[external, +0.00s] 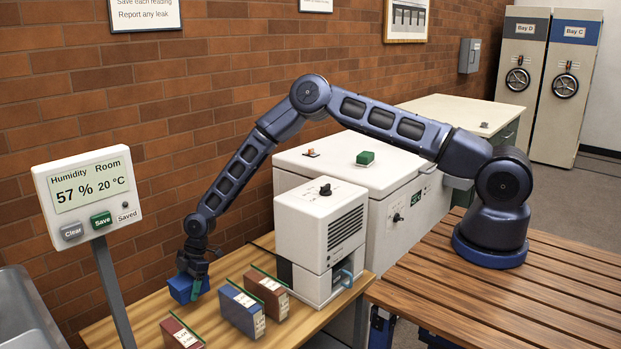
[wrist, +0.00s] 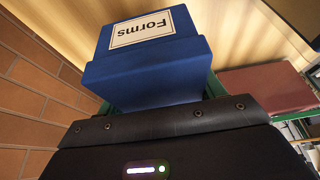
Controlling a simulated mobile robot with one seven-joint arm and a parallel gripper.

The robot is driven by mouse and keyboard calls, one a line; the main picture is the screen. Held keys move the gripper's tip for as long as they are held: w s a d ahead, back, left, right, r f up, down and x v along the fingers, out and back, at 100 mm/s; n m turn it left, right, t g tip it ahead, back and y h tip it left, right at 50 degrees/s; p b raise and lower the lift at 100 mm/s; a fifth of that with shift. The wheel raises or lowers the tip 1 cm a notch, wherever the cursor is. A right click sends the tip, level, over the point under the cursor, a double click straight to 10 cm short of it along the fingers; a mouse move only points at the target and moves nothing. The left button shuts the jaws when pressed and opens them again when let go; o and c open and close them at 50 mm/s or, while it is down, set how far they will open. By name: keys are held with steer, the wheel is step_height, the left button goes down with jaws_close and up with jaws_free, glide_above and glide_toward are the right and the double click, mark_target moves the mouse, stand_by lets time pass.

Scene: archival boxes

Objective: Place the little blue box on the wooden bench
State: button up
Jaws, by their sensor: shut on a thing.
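A small blue box (external: 183,288) is in my gripper (external: 193,270) at the left end of the light wooden bench (external: 140,307). In the wrist view the blue box (wrist: 150,68) has a white label reading "Forms", upside down there. My gripper (wrist: 160,95) is shut on it, with green finger parts at its two sides. The jaws point down. I cannot tell whether the box's underside touches the bench or is slightly above it. The bench's wood also shows behind the box in the wrist view (wrist: 80,25).
A larger blue box (external: 242,310), a brown box (external: 266,291) and a red box (external: 180,334) stand close by on the bench, with green dividers. A white machine (external: 318,232) stands to their right. A humidity display (external: 88,195) stands at left. The brick wall is close behind.

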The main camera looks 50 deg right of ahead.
mark_target(191, 307)
steer(key=shift+f, duration=2.5)
steer(key=shift+f, duration=0.15)
steer(key=o, duration=1.1)
steer(key=shift+c, duration=0.2)
